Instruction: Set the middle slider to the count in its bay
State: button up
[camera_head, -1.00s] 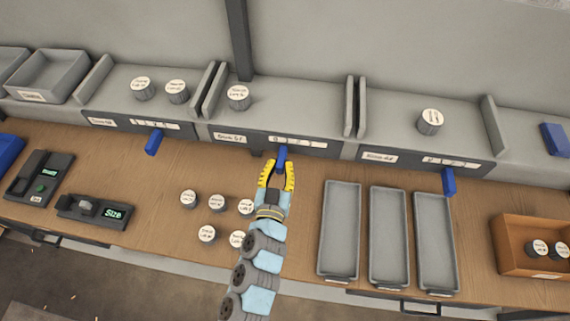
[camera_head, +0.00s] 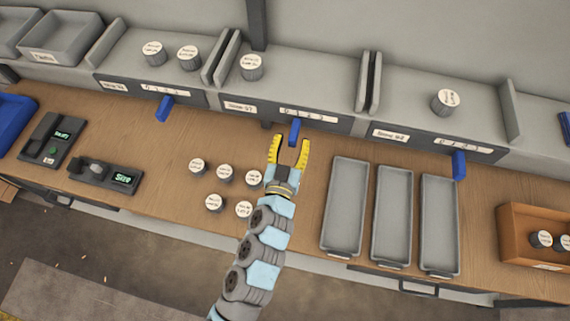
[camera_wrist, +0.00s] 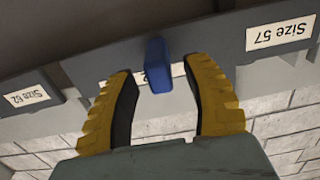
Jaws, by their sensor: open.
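The middle slider, a blue tab (camera_head: 294,132), sticks out from the dark front rail of the middle bay, near the left part of its number strip (camera_head: 308,115). One grey can with a white top (camera_head: 251,67) stands in that bay, at its left end. My gripper (camera_head: 291,142) is open at the slider, one yellow finger on each side. The wrist view shows the blue slider (camera_wrist: 157,66) between the fingertips with gaps on both sides. It covers most of the number strip there, so I cannot read its setting. A "Size 57" label (camera_wrist: 280,34) is on the rail.
The left bay holds two cans (camera_head: 188,57) and has a blue slider (camera_head: 164,108). The right bay holds one can (camera_head: 445,102) and has another slider (camera_head: 459,164). Several loose cans (camera_head: 225,174) stand left of my arm. Grey trays (camera_head: 344,207) lie to the right.

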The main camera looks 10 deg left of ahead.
jog(key=s+a, duration=0.1)
jog(key=s, duration=0.9)
jog(key=shift+s+a, duration=0.15)
jog(key=shift+s, duration=0.1)
dwell(0.6)
